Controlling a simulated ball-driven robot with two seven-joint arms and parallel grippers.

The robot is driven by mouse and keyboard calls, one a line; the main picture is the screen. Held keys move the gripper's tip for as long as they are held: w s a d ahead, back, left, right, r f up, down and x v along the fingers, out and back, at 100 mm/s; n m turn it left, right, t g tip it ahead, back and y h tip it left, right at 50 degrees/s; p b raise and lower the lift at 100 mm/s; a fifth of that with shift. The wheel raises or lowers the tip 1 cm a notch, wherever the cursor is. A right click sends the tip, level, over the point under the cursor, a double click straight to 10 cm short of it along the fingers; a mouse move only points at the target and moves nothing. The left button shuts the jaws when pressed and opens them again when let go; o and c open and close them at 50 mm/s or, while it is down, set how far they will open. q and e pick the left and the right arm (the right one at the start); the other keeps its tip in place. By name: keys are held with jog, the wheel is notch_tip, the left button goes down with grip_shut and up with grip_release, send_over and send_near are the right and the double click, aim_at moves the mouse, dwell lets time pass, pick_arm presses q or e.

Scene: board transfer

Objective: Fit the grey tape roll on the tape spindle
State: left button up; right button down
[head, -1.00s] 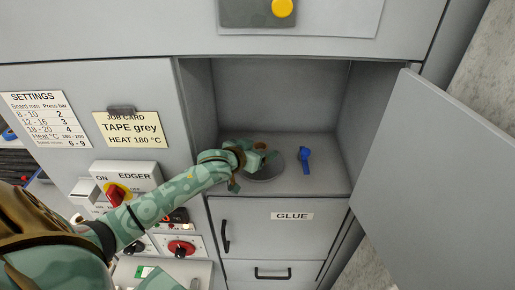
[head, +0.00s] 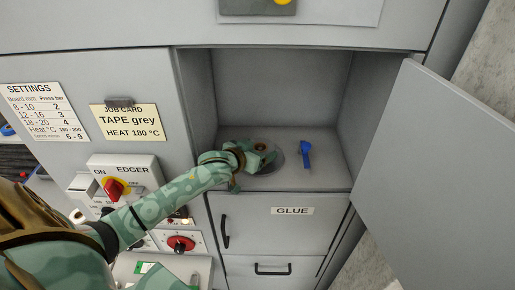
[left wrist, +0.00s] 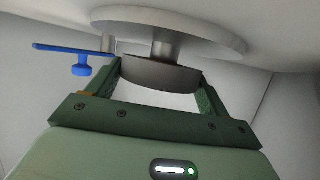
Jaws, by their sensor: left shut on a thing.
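The grey tape roll (left wrist: 160,74) is dark grey and sits between my left gripper's fingers in the left wrist view; in the head view its brownish core (head: 261,147) shows. My left gripper (head: 262,159) is shut on the roll inside the open compartment. The tape spindle is a pale round plate (left wrist: 200,26) with a metal post (left wrist: 165,46); in the head view the plate (head: 291,161) is partly hidden by the gripper. The roll is at the post's free end, apart from the plate. I cannot tell whether it is around the post or in front of it. My right gripper is not in view.
A blue lever (head: 305,153) stands just right of the spindle plate. Compartment walls close in the sides and back. The open door (head: 440,165) is at the right. The GLUE drawer (head: 275,235) lies below, and the edger panel (head: 125,172) is at the left.

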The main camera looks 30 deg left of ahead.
pick_arm(q)
jog(key=shift+f, duration=0.65)
jog(key=shift+b, duration=0.3)
jog(key=o, duration=1)
jog(key=v, duration=0.7)
jog(key=shift+s+r, duration=0.1)
jog(key=shift+s, duration=0.1)
